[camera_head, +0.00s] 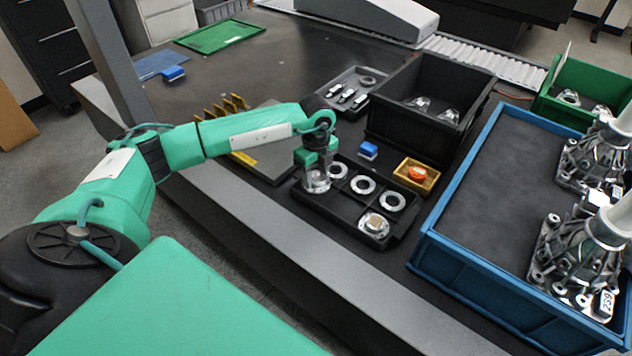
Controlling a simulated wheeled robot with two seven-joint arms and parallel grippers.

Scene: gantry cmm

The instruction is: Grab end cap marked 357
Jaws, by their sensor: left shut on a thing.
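My left gripper (317,165) is over the left end of a black tray (330,212) on the table. It is shut on a silvery round end cap (316,181), which sits low at the tray's left pocket. I cannot tell whether the cap touches the tray floor, and no number on it is legible. Other round metal parts sit in the tray: a ring (363,184), another ring (391,202) and a flanged cap with a pale label (374,225). A further ring (338,170) is partly behind the gripper. My right gripper is not in view.
A small yellow bin (427,172) with an orange item and a blue block (368,149) stand just behind the tray. A tall black bin (391,88) is farther back. A large blue crate (440,262) with metal castings (574,262) stands at right.

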